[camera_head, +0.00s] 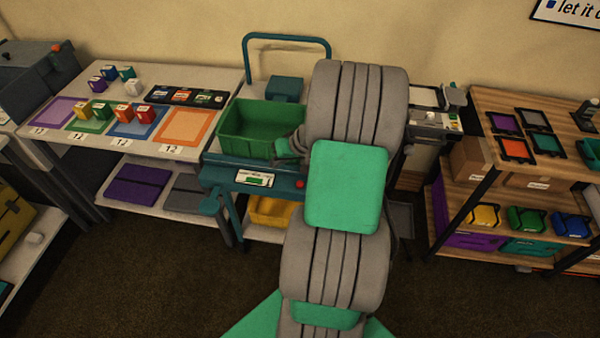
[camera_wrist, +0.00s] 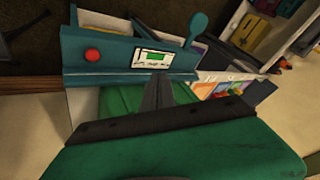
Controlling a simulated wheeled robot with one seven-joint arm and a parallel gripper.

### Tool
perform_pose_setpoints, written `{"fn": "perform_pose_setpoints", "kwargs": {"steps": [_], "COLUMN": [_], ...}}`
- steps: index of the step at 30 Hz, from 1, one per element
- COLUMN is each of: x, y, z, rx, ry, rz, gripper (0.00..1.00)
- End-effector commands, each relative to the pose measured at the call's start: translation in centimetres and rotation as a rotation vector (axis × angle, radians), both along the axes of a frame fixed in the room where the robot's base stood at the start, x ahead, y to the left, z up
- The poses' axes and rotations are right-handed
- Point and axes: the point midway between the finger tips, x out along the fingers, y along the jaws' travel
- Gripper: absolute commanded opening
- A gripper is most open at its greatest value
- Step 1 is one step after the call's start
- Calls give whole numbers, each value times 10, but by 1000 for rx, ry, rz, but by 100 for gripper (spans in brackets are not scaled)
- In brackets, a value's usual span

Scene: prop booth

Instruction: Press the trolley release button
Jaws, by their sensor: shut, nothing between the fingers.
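The trolley is teal, with a green bin (camera_head: 262,130) on its top. A small red button (camera_head: 299,184) sits at the right end of its front panel (camera_head: 275,184), just left of my arm. In the wrist view the red button (camera_wrist: 92,55) is round and unobstructed, on the left part of the teal panel. My gripper (camera_wrist: 158,78) is shut and empty, its dark fingertips over the panel near the small display (camera_wrist: 153,59). The fingertips are to the right of the button and apart from it. In the head view my arm hides most of the gripper.
A teal knobbed lever (camera_wrist: 196,25) sticks out beside the display. A table with coloured mats and blocks (camera_head: 187,125) stands left of the trolley. A wooden shelf (camera_head: 480,185) with trays stands at the right. The floor (camera_head: 150,270) in front is clear.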

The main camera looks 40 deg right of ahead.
Motion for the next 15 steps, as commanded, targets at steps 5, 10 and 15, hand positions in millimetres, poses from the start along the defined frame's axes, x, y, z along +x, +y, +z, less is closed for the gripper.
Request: {"fn": "perform_pose_setpoints", "kwargs": {"steps": [5, 10, 15], "x": [-20, -25, -24], "y": [-68, -81, -80], "z": [-16, -21, -21], "rx": [85, 96, 95], "ry": [-130, -163, -161], "rz": [-153, -181, -179], "gripper": [0, 0, 0]}}
